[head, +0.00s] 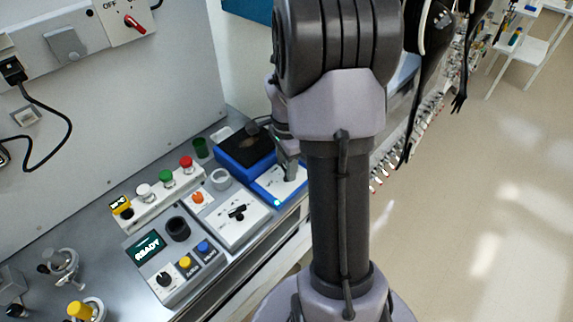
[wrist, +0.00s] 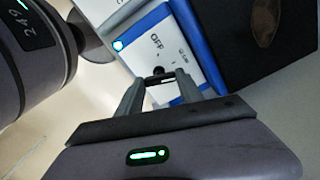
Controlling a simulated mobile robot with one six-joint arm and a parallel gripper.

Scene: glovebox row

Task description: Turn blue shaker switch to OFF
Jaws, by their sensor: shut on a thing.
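The blue shaker (head: 232,163) stands near the right end of the bench, with a dark top plate (head: 245,147) and a white front panel (head: 268,187). A small cyan light glows at the panel's corner. In the wrist view the white panel (wrist: 176,55) carries the word OFF and a smaller, unclear label. My gripper (wrist: 160,80) is shut on the dark switch knob (wrist: 158,73), one finger on each side. In the head view my gripper (head: 290,172) reaches down onto the panel, and the knob is hidden there.
Left of the shaker are a white control box (head: 230,218) with a black lever, a row of coloured buttons (head: 166,178), and a READY display unit (head: 147,248). A wall switch (head: 135,24) with a red handle is at upper left. Open floor lies right.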

